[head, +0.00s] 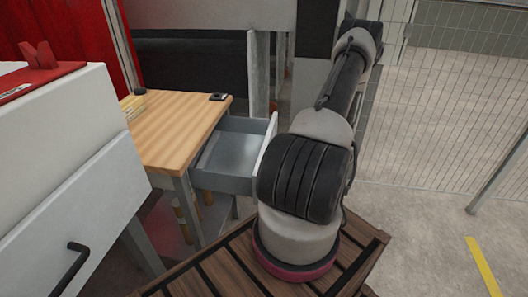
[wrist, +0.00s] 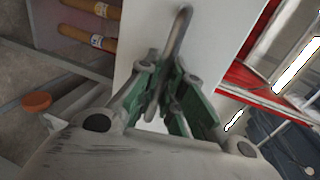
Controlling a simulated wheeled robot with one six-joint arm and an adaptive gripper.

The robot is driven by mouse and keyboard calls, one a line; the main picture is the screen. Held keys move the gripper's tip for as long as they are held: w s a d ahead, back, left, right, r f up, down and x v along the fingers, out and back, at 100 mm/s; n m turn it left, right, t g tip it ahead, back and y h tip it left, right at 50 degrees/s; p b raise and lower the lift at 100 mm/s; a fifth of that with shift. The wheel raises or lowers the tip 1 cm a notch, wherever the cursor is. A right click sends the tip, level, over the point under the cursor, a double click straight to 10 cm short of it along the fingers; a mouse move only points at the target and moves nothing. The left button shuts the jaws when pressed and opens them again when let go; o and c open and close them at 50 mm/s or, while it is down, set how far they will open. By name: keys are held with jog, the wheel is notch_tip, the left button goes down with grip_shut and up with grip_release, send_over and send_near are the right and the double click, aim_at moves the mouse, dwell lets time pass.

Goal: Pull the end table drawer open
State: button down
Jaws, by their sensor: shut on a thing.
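The end table (head: 170,125) has a light wooden top and grey legs. Its grey drawer (head: 232,154) stands pulled out on the right side, and its inside looks empty. The drawer's pale front panel (head: 264,142) is partly hidden behind my arm. In the wrist view the same white drawer front (wrist: 225,25) carries a grey bar handle (wrist: 180,28). My gripper (wrist: 166,92), with green finger pads, is shut on this handle. The head view hides my gripper behind my arm.
A white cabinet (head: 60,170) with a black handle stands at the left.

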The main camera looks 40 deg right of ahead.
jog(key=shift+f+v, duration=0.15)
jog(key=shift+v, duration=0.5)
jog(key=shift+f+v, duration=0.15)
jog(key=shift+v, duration=0.5)
jog(key=c, duration=1.5)
grip_release()
jog(key=shift+d, duration=0.1)
jog(key=v, duration=1.2)
